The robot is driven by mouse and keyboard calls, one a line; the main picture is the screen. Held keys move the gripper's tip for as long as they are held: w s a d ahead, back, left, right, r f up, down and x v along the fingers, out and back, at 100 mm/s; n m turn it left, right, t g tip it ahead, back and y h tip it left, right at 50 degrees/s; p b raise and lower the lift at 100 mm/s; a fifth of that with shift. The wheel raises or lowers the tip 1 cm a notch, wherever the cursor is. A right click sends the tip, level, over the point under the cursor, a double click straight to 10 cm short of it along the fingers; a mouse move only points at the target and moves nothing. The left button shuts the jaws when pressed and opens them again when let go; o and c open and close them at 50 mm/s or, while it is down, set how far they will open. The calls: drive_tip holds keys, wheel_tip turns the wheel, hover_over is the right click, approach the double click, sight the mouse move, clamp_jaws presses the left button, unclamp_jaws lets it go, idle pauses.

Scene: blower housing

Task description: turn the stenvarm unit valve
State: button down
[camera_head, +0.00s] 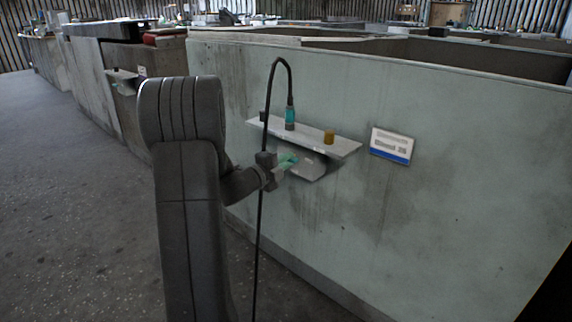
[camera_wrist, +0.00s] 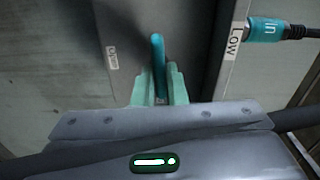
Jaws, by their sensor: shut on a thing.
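A teal valve handle (camera_wrist: 158,60) stands up between the fingers in the wrist view. My gripper (camera_wrist: 161,85), with pale green fingers, is shut on this handle. In the head view my gripper (camera_head: 288,161) is at the grey unit (camera_head: 311,166) under a wall shelf, and the handle is mostly hidden by the fingers. A small label (camera_wrist: 112,60) with text too small to read surely is left of the handle. A teal connector marked "in" (camera_wrist: 264,30) sits at the right, by a strip labelled "LOW" (camera_wrist: 235,40).
The shelf (camera_head: 344,147) juts from the pale green wall (camera_head: 450,130) just above my gripper. It carries a teal connector (camera_head: 290,117) with a black cable (camera_head: 277,62) looping down, and an amber knob (camera_head: 329,137). A white and blue sign (camera_head: 391,145) is to the right. Open floor (camera_head: 80,200) lies left.

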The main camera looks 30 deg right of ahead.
drive_tip(key=shift+f+m, duration=0.1)
drive_tip(key=shift+m, duration=0.5)
drive_tip(key=c, duration=1.5)
unclamp_jaws()
drive_tip(key=shift+o, duration=0.2)
drive_tip(key=shift+a, duration=0.1)
drive_tip(key=p+v, duration=0.3)
drive_tip(key=v, duration=1)
drive_tip(key=shift+s+a, duration=0.15)
drive_tip(key=shift+a, duration=0.15)
drive_tip(key=b+x, duration=0.3)
drive_tip(key=x, duration=1)
drive_tip(key=shift+d, duration=0.4)
